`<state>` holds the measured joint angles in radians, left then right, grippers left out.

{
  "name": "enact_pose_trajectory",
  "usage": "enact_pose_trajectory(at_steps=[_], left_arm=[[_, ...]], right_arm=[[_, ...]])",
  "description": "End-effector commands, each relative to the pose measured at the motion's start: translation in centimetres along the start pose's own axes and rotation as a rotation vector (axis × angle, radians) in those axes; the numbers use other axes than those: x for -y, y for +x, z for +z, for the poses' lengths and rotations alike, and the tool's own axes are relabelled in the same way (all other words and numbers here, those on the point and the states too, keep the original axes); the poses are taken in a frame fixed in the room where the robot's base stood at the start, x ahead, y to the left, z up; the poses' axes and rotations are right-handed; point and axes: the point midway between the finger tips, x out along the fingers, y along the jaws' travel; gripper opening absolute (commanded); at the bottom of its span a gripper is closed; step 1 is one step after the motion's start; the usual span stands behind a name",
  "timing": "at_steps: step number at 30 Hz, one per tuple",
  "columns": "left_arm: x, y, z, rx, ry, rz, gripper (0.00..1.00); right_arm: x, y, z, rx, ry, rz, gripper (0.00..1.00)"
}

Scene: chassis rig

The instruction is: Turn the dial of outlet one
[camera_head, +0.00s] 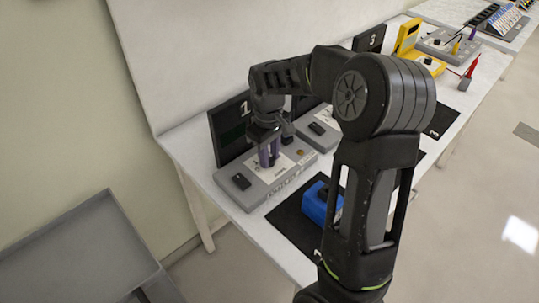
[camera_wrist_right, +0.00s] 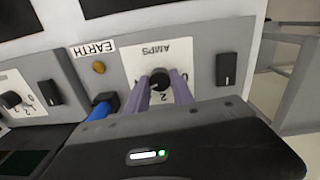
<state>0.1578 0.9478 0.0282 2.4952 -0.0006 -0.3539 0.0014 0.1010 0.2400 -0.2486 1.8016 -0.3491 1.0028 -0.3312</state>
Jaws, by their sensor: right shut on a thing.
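Outlet one (camera_head: 270,184) is a grey box on the white bench, in front of the black panel marked 1 (camera_head: 231,128). My right gripper (camera_head: 268,157) reaches down onto it from above. In the right wrist view, its two purple fingers (camera_wrist_right: 160,86) stand on either side of the black dial (camera_wrist_right: 159,80) and are shut on it. The dial sits on a white AMPS plate (camera_wrist_right: 162,54), which appears upside down in this view. The fingers hide the dial's sides and part of its scale. My left gripper is not in view.
A black switch (camera_wrist_right: 226,69) and a brass EARTH terminal (camera_wrist_right: 98,67) flank the dial. A blue device (camera_head: 316,204) lies on a black mat, and a yellow meter (camera_head: 407,37) stands farther back.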

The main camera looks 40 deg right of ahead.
Motion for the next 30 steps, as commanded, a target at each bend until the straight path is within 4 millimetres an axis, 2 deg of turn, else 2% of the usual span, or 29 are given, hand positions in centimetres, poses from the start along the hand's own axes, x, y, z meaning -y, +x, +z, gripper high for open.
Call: enact_pose_trajectory(at_steps=[11,26,27,30], left_arm=[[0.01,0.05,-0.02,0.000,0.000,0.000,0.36],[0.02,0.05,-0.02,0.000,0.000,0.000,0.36],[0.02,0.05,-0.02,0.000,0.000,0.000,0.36],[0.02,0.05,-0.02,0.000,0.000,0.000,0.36]], right_arm=[[-0.03,-0.08,-0.09,0.003,0.182,0.001,0.00],[-0.05,-0.10,-0.08,0.003,0.203,0.001,0.00],[-0.05,-0.10,-0.08,0.003,0.203,0.001,0.32],[-0.04,-0.08,-0.07,0.003,0.203,0.001,0.40]])
